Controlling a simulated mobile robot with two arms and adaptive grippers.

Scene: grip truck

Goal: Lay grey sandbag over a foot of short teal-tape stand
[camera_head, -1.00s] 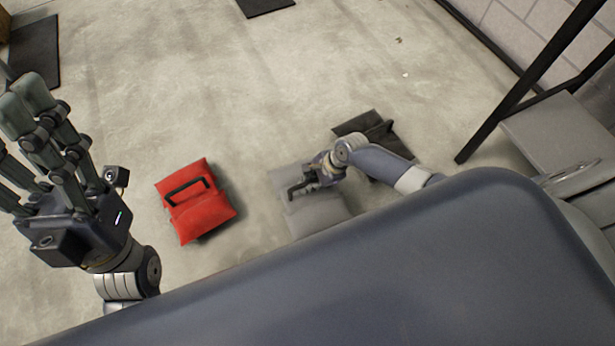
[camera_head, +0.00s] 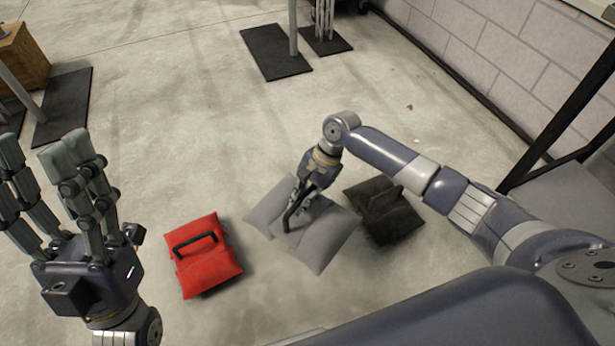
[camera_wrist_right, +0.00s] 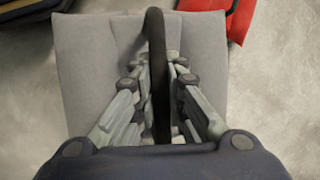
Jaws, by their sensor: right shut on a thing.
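The grey sandbag (camera_head: 326,240) has two lobes and a dark handle, and hangs in my right gripper (camera_head: 301,200) in the head view. In the right wrist view the gripper's fingers (camera_wrist_right: 160,95) are shut on the dark handle, with the grey sandbag (camera_wrist_right: 85,75) beyond. Whether its underside is clear of the floor is hard to tell. My left gripper (camera_head: 45,185) is open and empty at the left, with its fingers pointing up. No teal tape can be made out on any stand.
A red sandbag (camera_head: 208,268) lies left of the grey one; a black sandbag (camera_head: 385,212) lies to its right. Poles on dark bases (camera_head: 275,55) stand at the back, with another dark base (camera_head: 62,105) at the left by a wooden box (camera_head: 22,60). Mid-floor is clear.

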